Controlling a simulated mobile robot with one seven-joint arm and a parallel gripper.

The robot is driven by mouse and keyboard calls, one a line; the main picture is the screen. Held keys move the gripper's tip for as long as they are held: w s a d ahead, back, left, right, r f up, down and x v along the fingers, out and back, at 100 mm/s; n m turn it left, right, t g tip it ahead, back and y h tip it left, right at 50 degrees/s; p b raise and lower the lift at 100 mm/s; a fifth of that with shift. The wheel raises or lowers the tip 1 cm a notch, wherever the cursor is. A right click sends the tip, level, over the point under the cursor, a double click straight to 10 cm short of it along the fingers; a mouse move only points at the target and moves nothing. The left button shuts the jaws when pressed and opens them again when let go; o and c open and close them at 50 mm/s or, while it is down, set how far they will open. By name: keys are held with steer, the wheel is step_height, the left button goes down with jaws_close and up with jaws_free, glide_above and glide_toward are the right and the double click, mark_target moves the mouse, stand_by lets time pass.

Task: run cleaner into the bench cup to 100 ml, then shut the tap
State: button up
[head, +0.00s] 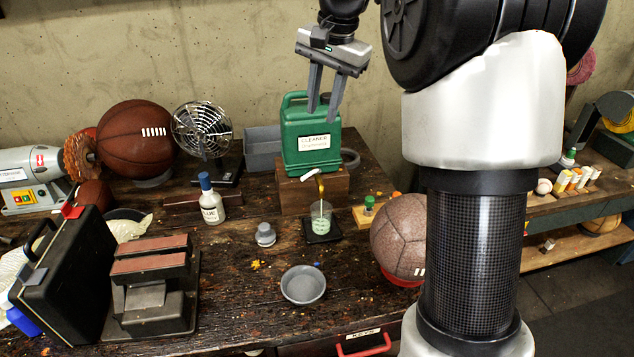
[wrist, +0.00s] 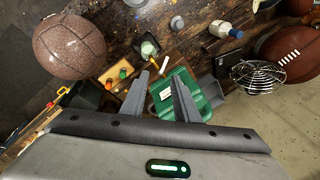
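The green cleaner jug (head: 310,146) stands on a wooden block (head: 329,189), its label facing me. A tap with a white lever (head: 309,175) is low on its front; an amber streak (head: 321,187) runs down from there, and I cannot tell spout from stream. Below it the clear bench cup (head: 320,214) stands on a black pad (head: 322,234) with pale green liquid inside; its marks are too small to read. My gripper (head: 324,108) is open and empty, above and in front of the jug's top. The wrist view shows the jug (wrist: 206,96) beyond my spread fingers (wrist: 160,77).
A grey-capped jar (head: 265,235) and a grey bowl (head: 303,285) are left of and before the cup. A glue bottle (head: 211,203) and fan (head: 203,130) stand further left. A small wooden rack (head: 371,213) and leather ball (head: 402,237) are close on the right.

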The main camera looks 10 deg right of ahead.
steer(key=s+a+r+n+t, duration=0.15)
steer(key=s+n, duration=0.35)
steer(key=s, duration=1.3)
steer(key=s+d+f+n+h+b, duration=0.2)
steer(key=s+d+f+n+h, duration=0.1)
steer(key=s+f+n, duration=0.5)
steer(key=w+d+f+n+g+h+b, duration=0.25)
steer(key=w+f+n+h, duration=0.2)
steer(key=w+f, duration=0.35)
steer(key=n+t+h+b, duration=0.4)
steer(key=n+t+h, duration=0.45)
steer(key=n, duration=1.05)
glide_toward(311, 173)
steer(key=shift+m+t, duration=0.25)
steer(key=x, duration=1.2)
steer(key=shift+w+d+f, duration=0.1)
steer(key=shift+w+f, duration=0.1)
steer(key=shift+f, duration=0.2)
